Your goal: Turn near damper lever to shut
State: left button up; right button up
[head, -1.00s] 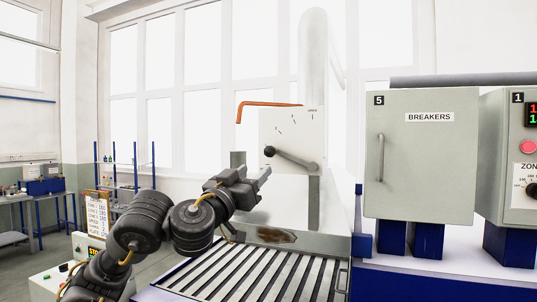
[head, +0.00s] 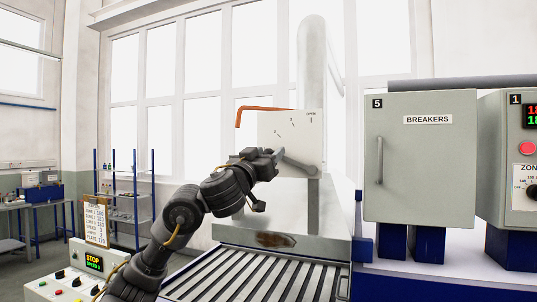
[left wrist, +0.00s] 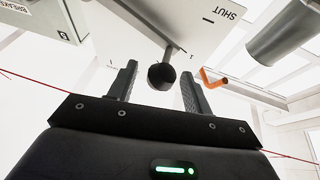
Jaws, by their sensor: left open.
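The damper lever (head: 298,166) is a grey bar on a pale dial plate (head: 270,128) marked OPEN at its upper right. It slants up to the left from its pivot, and my gripper hides its knob end in the head view. In the left wrist view the black round knob (left wrist: 161,76) sits between the fingertips, with a visible gap on each side. The SHUT label (left wrist: 230,14) shows on the plate there. My left gripper (head: 277,156) is open at the lever's knob end. My right gripper is not in view.
An orange bent bar (head: 265,108) is above the plate. A slatted conveyor (head: 275,270) lies below. The BREAKERS cabinet (head: 420,165) stands to the right. A control box (head: 75,280) and a clipboard (head: 96,220) are at the lower left.

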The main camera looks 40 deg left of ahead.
pick_arm(q)
jog(key=shift+w+a+r, duration=0.1)
jog(key=shift+w, duration=0.25)
jog(key=shift+c, duration=0.3)
grip_shut()
jog(key=shift+f+b, duration=0.3)
jog(key=shift+b, duration=0.05)
jog(key=f+n+y+b, duration=0.1)
jog(key=n+b, duration=0.1)
jog(key=f+n+y+b, duration=0.1)
jog(key=n+b, duration=0.1)
jog(key=f+n+g+y+b, duration=0.1)
jog(key=f+n+b, duration=0.1)
jog(key=n+b, duration=0.1)
jog(key=shift+s+a+y, duration=0.1)
jog(key=shift+a+y, duration=0.3)
jog(key=shift+o, duration=0.3)
grip_release()
